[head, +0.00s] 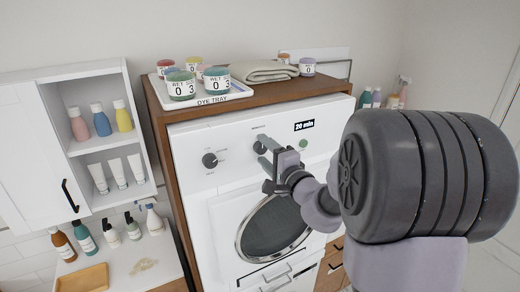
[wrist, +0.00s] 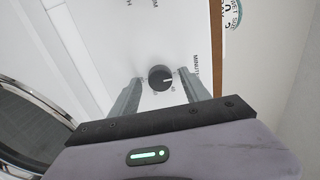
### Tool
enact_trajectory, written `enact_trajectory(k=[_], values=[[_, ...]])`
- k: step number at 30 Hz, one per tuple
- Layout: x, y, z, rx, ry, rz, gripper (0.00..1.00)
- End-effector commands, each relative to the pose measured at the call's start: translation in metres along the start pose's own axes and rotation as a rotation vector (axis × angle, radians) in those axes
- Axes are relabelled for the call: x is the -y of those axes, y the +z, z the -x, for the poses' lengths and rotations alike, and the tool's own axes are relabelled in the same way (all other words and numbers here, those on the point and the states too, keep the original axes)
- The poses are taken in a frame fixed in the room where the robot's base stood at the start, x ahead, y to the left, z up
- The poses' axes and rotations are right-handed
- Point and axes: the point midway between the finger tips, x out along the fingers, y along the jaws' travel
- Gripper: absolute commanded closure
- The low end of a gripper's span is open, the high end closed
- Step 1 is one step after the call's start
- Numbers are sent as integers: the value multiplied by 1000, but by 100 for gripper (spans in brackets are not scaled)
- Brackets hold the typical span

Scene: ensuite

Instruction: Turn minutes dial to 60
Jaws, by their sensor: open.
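The minutes dial (wrist: 160,77) is a round black knob on the white machine's front panel, with a "MINUTES" label beside it in the wrist view. In the head view the dial (head: 259,147) is partly hidden by my gripper (head: 266,156). My gripper is open, one finger on each side of the dial in the wrist view; I cannot tell whether either finger touches it. The knob carries a pale pointer mark; the small numbers around it are hard to read. The display (head: 304,126) on the panel reads "20 min".
Another black dial (head: 210,160) sits left on the panel, and a green button (head: 303,143) to the right. The round door (head: 272,226) is below. A dye tray (head: 238,93) with jars and a folded towel (head: 263,71) lie on top. A shelf cabinet (head: 82,150) stands left.

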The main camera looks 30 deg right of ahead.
Motion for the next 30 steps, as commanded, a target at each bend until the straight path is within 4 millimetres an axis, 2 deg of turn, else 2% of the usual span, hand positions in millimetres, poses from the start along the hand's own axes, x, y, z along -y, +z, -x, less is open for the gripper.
enact_trajectory(k=[5,13,23,30], values=[[0,0,0,0,0,0,45],[0,0,0,0,0,0,98],[0,0,1,0,0,-38,100],[-2,0,1,0,1,-185,100]])
